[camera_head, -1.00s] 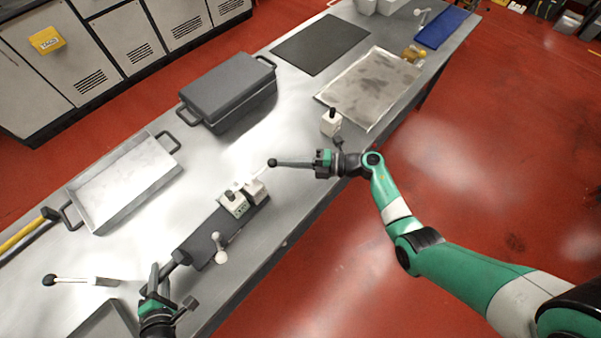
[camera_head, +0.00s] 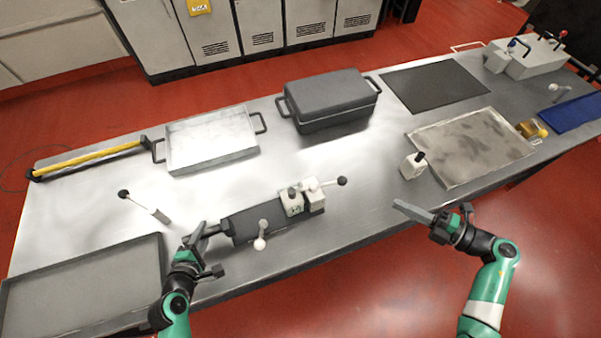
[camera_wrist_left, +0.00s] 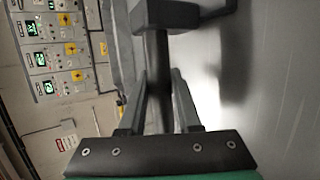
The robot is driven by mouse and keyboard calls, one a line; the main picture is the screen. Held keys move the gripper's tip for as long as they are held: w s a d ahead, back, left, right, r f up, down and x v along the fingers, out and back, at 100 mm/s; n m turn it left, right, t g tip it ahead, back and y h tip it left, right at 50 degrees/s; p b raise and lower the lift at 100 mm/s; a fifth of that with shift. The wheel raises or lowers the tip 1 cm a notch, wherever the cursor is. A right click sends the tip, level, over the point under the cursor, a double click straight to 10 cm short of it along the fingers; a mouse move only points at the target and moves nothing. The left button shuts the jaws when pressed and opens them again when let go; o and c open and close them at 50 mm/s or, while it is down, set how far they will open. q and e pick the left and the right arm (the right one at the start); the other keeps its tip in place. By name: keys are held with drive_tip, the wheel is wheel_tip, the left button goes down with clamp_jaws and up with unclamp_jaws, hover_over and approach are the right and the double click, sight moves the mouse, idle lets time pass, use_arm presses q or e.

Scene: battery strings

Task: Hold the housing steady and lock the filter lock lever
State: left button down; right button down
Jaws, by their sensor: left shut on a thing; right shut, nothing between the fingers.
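The housing is a dark grey block (camera_head: 245,226) lying near the table's front edge, with white blocks (camera_head: 292,203) at its right end. A pale lever (camera_head: 322,185) with a black knob (camera_head: 342,181) points right from these blocks, nearly level. A white-knobbed lever (camera_head: 261,237) stands at the housing's front side. My left gripper (camera_head: 208,232) is shut on the dark handle at the housing's left end; the left wrist view shows this handle (camera_wrist_left: 157,85) between the fingers. My right gripper (camera_head: 412,212) is shut and empty, right of the lever and apart from it.
A loose black-knobbed lever (camera_head: 145,206) lies at left, near a grey tray (camera_head: 80,285). A metal tray (camera_head: 212,145) and lidded dark box (camera_head: 330,100) stand behind. A small white block (camera_head: 412,166) and stained plate (camera_head: 470,148) lie at right. Table between housing and white block is clear.

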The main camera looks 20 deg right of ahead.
use_arm(q)
drive_tip(key=shift+s+f, duration=0.25)
drive_tip(key=shift+f, duration=0.25)
drive_tip(key=c, duration=0.9)
unclamp_jaws()
drive_tip(key=o, duration=0.4)
drive_tip(key=shift+r, duration=0.25)
drive_tip(key=v, duration=0.7)
drive_tip(key=shift+s+r, duration=0.1)
drive_tip(key=shift+s, duration=0.1)
